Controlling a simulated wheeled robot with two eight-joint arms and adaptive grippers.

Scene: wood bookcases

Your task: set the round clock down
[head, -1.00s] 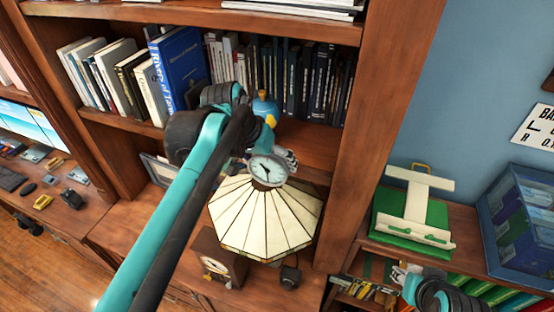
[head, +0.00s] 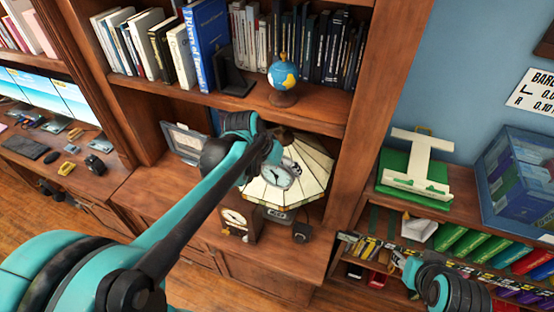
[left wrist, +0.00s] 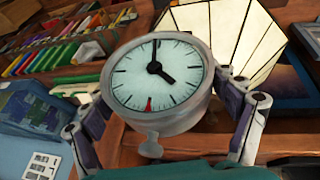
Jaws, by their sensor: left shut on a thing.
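The round clock (head: 281,176) has a grey rim and pale face. My left gripper (head: 284,164) is shut on it and holds it in front of the lamp's shade. In the left wrist view the clock (left wrist: 157,80) fills the middle, tilted, with a finger at each side of its rim and a small knob at its lower edge. A wooden cabinet top (head: 180,200) lies below. I cannot tell the exact gap between clock and lamp. Part of my right arm shows at the lower right, without clear fingers.
A panelled lamp (head: 312,172) stands behind the held clock. A wooden mantel clock (head: 239,214) and a small dark object (head: 302,232) stand near it. A picture frame (head: 186,143) is at the left. A globe (head: 283,76) sits on the shelf above. The cabinet top is bare at the left.

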